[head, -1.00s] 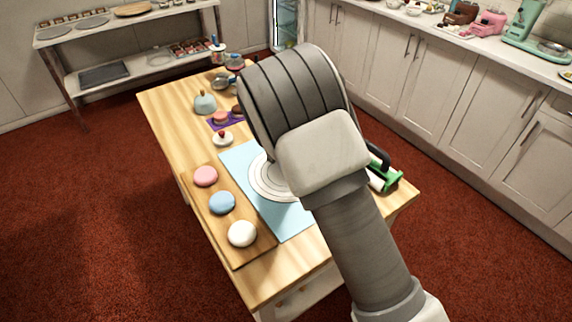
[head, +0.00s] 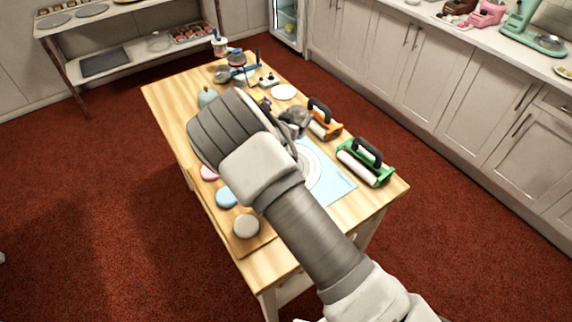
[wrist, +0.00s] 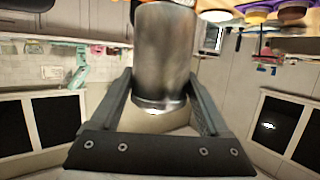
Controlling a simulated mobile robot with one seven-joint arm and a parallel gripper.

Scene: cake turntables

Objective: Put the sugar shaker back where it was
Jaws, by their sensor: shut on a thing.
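The sugar shaker (wrist: 166,50) is a grey metal cylinder between the two fingers of my gripper (wrist: 160,90) in the wrist view. My gripper is shut on it. In the head view my gripper (head: 294,122) shows partly behind my arm, over the table near the turntable (head: 314,168). The shaker cannot be clearly told apart from the gripper there. The white turntable stands on a light blue mat (head: 337,190), partly covered by my arm.
The wooden table (head: 165,98) carries an orange-handled roller (head: 325,122), a green-framed roller (head: 364,165) and a white disc (head: 283,92). A board (head: 254,245) at the front left holds pink, blue and white rounds. Several tools (head: 237,68) crowd the far end.

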